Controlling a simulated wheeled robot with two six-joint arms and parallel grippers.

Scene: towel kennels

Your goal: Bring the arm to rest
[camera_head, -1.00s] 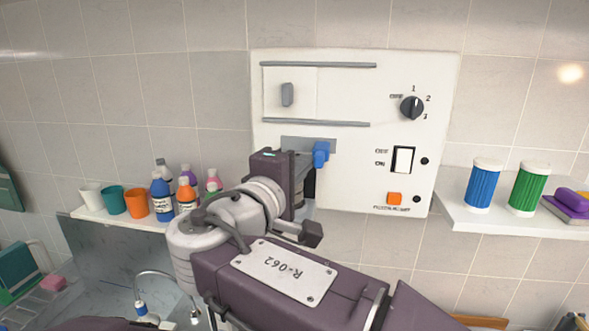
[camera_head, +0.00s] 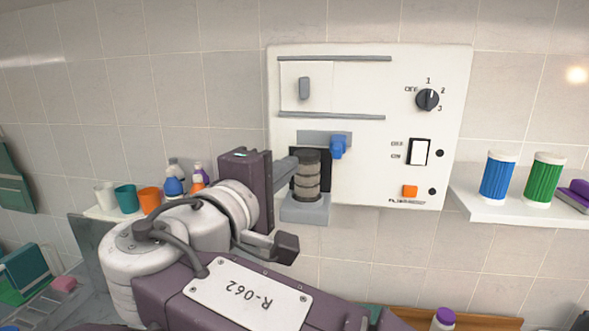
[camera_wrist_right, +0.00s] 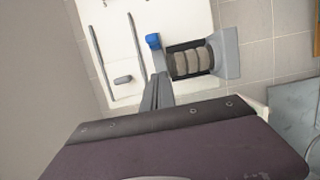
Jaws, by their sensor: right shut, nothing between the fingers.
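My right gripper (camera_head: 290,163) is shut and empty, its grey fingers just left of the recess in the white wall panel (camera_head: 360,90) as seen in the head view. In the right wrist view the closed fingers (camera_wrist_right: 157,92) point toward the panel (camera_wrist_right: 113,45). My right arm bends across the lower middle of the head view. A grey-brown banded cylinder (camera_head: 307,180) stands upright on a grey ledge (camera_head: 305,210) at the recess. A blue lever (camera_head: 338,147) is above and right of it. I cannot tell whether the fingers touch anything. My left gripper is out of view.
The panel has a black knob (camera_head: 427,99), a rocker switch (camera_head: 419,152) and an orange button (camera_head: 410,191). A right shelf (camera_head: 490,210) holds blue and green canisters. Cups and bottles stand on a left shelf (camera_head: 100,213), partly behind my arm. Plain tiled wall lies between.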

